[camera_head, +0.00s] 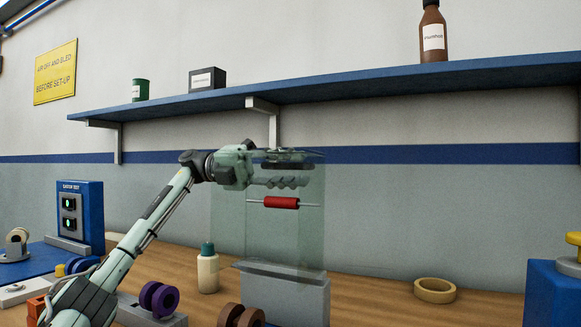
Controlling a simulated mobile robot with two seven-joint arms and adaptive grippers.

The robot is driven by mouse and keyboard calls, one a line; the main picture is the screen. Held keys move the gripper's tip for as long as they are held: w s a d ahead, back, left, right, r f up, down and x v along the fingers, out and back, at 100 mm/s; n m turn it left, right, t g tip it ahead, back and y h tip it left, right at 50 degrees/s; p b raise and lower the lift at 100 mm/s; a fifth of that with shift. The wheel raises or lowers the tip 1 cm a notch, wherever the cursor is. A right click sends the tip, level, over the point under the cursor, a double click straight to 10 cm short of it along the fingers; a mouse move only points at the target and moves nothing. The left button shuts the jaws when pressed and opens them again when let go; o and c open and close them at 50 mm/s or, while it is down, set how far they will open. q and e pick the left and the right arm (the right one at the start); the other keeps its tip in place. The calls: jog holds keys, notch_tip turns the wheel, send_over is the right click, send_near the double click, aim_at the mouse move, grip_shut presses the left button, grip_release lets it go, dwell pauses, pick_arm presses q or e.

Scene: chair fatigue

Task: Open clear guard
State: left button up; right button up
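The clear guard (262,235) is a see-through greenish box of panels on the bench, in the middle of the head view. It stands around a grey block (285,285). A red cylinder on a thin horizontal rod (282,202) shows at the guard's upper part; I cannot tell if it is on the front panel or behind it. My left gripper (288,171) reaches in from the left near the guard's top, just above the red cylinder. Its fingers are apart, one above the other, with nothing seen between them. Contact with the guard cannot be told. My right gripper is out of view.
A white bottle with a green cap (208,270) stands left of the guard. Purple rings (159,299) and brown rings (240,316) are in front. A tape roll (435,290) and a blue box (553,295) are at right. A blue shelf (350,84) hangs above.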

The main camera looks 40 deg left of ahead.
pick_arm(q)
jog(key=shift+s+r, duration=0.1)
jog(key=shift+r, duration=0.1)
jog(key=v, duration=1.2)
dwell(0.4)
